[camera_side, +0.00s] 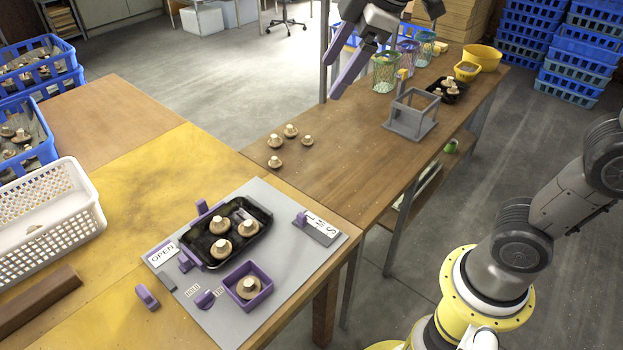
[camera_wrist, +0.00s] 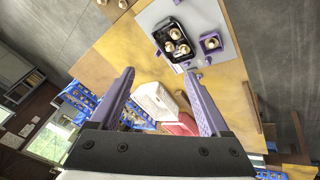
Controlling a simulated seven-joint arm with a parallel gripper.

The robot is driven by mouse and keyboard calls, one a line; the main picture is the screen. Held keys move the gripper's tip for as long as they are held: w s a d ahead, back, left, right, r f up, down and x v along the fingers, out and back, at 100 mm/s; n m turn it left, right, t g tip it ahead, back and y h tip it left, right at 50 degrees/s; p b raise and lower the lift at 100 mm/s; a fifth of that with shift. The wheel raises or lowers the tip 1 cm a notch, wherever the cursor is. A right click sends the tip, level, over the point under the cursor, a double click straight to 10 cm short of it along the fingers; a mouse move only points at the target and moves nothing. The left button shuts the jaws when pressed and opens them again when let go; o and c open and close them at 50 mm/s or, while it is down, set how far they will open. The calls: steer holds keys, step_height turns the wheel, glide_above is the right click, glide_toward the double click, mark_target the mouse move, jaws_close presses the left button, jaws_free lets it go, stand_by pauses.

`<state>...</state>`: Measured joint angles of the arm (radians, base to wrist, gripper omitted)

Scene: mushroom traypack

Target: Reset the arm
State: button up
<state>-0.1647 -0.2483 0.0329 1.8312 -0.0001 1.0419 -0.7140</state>
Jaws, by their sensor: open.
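My gripper (camera_side: 345,76) hangs high over the back of the tables in the side view, well clear of the work. In the wrist view its two purple fingers (camera_wrist: 160,76) stand wide apart with nothing between them. A black tray (camera_side: 226,234) holding several mushrooms lies on a grey board (camera_side: 295,262); the tray also shows in the wrist view (camera_wrist: 157,35). A purple square holder (camera_side: 234,292) with one mushroom (camera_side: 249,288) sits beside the tray on the board. Several loose mushrooms (camera_side: 290,131) lie on the brown table beyond the board.
A white basket (camera_side: 60,205) stands at the left, with blue crates (camera_side: 40,68) of mushrooms behind it. A grey frame stand (camera_side: 409,122), a second black tray (camera_side: 447,89), mesh cups (camera_side: 385,72) and a yellow bowl (camera_side: 482,57) occupy the far table. The middle of the brown table is clear.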

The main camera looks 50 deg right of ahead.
steer(key=s+d+f+m, duration=0.2)
steer(key=s+f+m, duration=0.3)
steer(key=s, duration=0.3)
steer(key=s+d+f+m, duration=0.3)
steer(key=s+f+m, duration=0.2)
steer(key=s, duration=0.4)
steer(key=shift+d+f+h, duration=0.25)
steer(key=shift+f+h, duration=0.15)
steer(key=shift+f, duration=0.35)
